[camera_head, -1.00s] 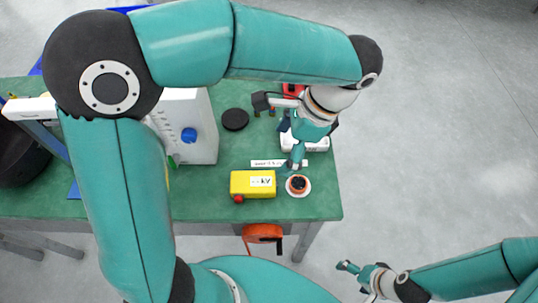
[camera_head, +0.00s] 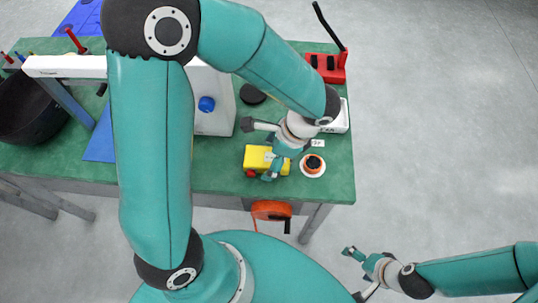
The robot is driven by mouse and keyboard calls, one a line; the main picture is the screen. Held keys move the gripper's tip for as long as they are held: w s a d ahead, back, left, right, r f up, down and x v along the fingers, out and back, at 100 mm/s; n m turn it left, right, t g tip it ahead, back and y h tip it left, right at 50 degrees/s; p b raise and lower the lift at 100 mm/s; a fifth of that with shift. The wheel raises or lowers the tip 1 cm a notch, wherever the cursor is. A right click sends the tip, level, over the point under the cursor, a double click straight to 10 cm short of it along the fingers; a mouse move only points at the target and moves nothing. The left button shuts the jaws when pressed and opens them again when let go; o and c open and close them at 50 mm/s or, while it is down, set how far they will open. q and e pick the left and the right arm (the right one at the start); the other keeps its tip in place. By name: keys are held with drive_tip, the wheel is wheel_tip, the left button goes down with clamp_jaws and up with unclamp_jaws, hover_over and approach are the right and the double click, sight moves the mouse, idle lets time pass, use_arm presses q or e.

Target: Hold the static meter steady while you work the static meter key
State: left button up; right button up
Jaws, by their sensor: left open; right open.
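The static meter, a yellow box (camera_head: 253,160), lies on the green bench near its front edge. A small red part (camera_head: 251,173), perhaps the static meter key, shows at its front left corner. My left gripper (camera_head: 258,152) is open above the meter, one finger behind it and the other over its front right part. The gripper hides the meter's label; I cannot tell whether it touches the meter. My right gripper (camera_head: 354,272) is open and empty over the floor, right of and in front of the bench.
An orange-and-black knob on a white disc (camera_head: 313,165) sits just right of the meter. A black disc (camera_head: 252,94), a white unit with a blue knob (camera_head: 214,122) and a red stand (camera_head: 328,68) lie behind. An orange reel (camera_head: 271,210) hangs at the bench front. Floor at right is clear.

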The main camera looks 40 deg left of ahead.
use_arm(q)
drive_tip(key=shift+f, duration=0.2)
drive_tip(key=c, duration=1.3)
use_arm(e)
clamp_jaws()
idle(0.6)
idle(1.2)
